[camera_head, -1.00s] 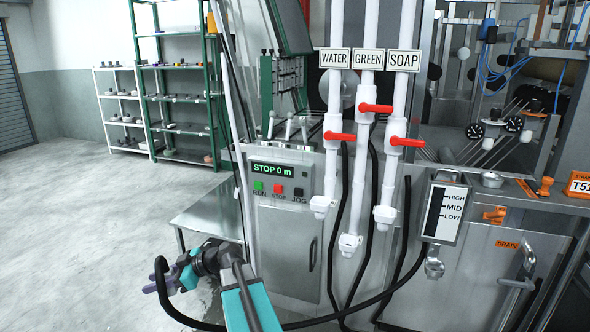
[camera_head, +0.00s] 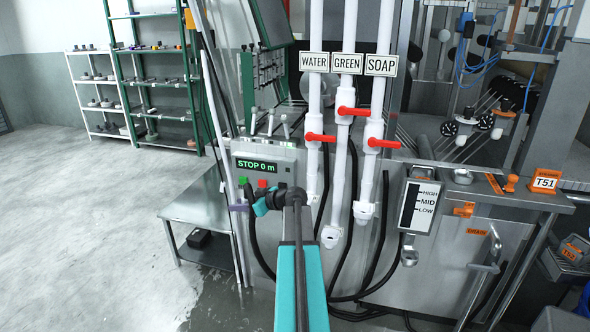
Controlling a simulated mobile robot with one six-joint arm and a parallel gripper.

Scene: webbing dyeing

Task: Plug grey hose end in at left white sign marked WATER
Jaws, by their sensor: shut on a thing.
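The white WATER sign (camera_head: 314,62) is the leftmost of three signs. Its white pipe (camera_head: 315,105) runs down past a red lever (camera_head: 320,138). The hose hangs from the gripper, curves down behind my arm and runs right along the machine front. The held end is small and partly covered, so its grey colour cannot be told.
GREEN (camera_head: 347,64) and SOAP (camera_head: 381,65) signs mark neighbouring pipes with red levers and open white outlets. Dark hoses hang behind them. The control box (camera_head: 262,165) reads STOP 0 m. A metal table (camera_head: 205,212) stands at left. The floor beyond is clear.

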